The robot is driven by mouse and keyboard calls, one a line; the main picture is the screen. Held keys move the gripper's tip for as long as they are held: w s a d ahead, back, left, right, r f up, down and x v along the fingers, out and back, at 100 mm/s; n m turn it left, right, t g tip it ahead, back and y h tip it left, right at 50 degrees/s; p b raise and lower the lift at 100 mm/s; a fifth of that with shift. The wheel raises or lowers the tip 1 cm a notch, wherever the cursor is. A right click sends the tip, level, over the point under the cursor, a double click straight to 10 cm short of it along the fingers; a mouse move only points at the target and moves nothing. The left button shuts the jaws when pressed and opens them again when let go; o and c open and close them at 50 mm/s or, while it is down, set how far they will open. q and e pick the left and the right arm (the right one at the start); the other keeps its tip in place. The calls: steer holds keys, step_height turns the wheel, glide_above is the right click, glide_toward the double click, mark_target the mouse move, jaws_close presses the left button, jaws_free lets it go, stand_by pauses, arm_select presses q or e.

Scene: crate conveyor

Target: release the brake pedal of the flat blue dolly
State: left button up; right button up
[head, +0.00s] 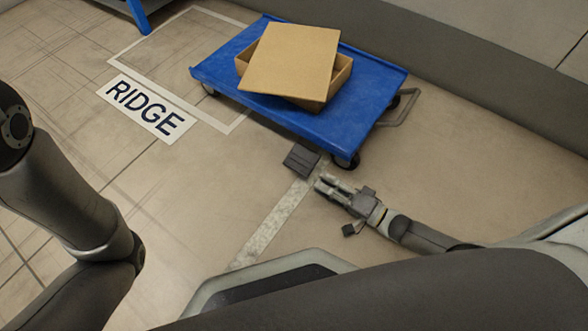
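The flat blue dolly (225,72) stands on the floor at the upper middle of the head view. Its dark brake pedal (301,160) sticks out low at the near edge, beside a black wheel (345,161). The pedal's exact tilt is hard to tell. My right gripper (321,182) is low near the floor, just to the right and near side of the pedal. Its fingers lie close together with nothing between them. I cannot tell whether the fingertips touch the pedal; a small gap seems to show. My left arm comes in from the left, but its gripper is outside the view.
An open cardboard box with a tilted board (292,58) on top sits on the dolly. A grey handle (400,108) is at its right end. A RIDGE floor label (147,107) and a marked floor rectangle lie left. A grey wall base (480,85) runs behind.

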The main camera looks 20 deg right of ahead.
mark_target(296, 166)
steer(key=b+x, duration=0.4)
steer(key=x, duration=0.4)
steer(key=shift+w+a+f+b, duration=0.15)
steer(key=shift+w+a+b, duration=0.1)
steer(key=shift+b, duration=0.05)
steer(key=shift+w+a+b, duration=0.3)
steer(key=shift+w+a, duration=0.15)
steer(key=shift+w, duration=0.15)
jaws_close()
